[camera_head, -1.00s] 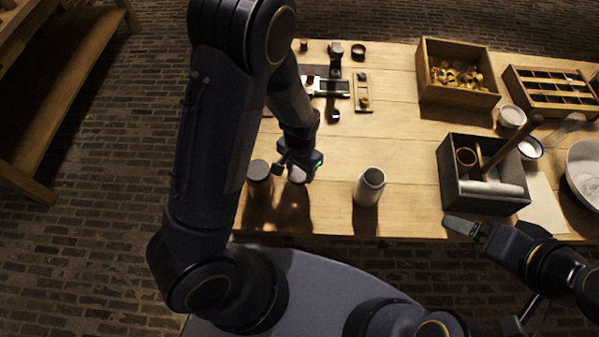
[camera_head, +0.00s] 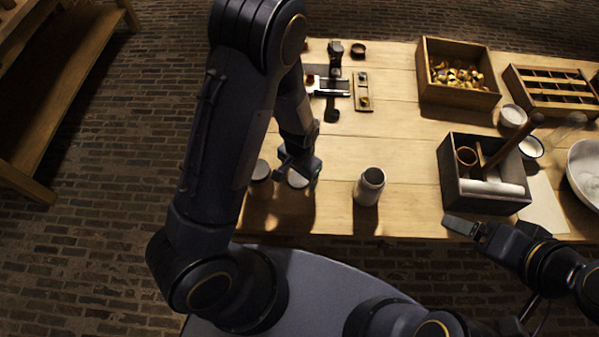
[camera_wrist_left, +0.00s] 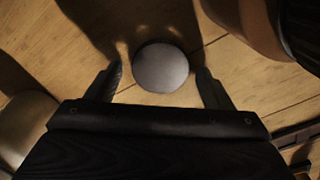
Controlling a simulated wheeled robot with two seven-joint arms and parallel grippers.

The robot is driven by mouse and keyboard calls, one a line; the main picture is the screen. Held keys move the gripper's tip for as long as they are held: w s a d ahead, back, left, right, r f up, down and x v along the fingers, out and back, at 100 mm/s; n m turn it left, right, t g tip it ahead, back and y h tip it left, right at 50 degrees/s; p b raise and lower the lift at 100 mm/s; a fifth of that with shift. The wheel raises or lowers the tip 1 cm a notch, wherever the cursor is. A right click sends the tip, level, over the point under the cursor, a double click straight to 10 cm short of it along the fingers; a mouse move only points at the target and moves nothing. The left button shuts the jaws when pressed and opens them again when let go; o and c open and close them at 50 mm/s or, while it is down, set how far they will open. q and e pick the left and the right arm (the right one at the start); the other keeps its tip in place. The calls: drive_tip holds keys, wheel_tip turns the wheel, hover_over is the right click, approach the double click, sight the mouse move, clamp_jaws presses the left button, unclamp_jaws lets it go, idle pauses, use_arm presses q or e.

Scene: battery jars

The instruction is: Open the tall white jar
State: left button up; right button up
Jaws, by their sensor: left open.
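In the left wrist view the disc (camera_wrist_left: 160,67) sits between the two spread fingertips (camera_wrist_left: 159,78), with a gap on each side. The left gripper is open and empty. My right gripper (camera_head: 463,226) is at the right front edge; its jaw opening is not clear.
A brown jar with a pale lid (camera_head: 261,174) stands just left of the disc. A dark divided box (camera_head: 487,200) holding a mallet stands to the right. Wooden trays (camera_head: 458,94) are at the back. The table between the white jar and dark box is clear.

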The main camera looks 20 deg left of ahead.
sight(300, 177)
use_arm(q)
wheel_tip(300, 177, up, 12)
drive_tip(key=f, duration=0.1)
drive_tip(key=s+a+r+n+t+h, duration=0.2)
drive_tip(key=s+a+r+n, duration=0.1)
drive_tip(key=s+r, duration=0.5)
drive_tip(key=s+a+r+n+t+h, duration=0.1)
drive_tip(key=s+a+r+n+t, duration=0.2)
drive_tip(key=s+r, duration=0.4)
drive_tip(key=shift+s+r+t+h, duration=0.3)
drive_tip(key=shift+s+r+h, duration=0.1)
drive_tip(key=shift+r, duration=0.55)
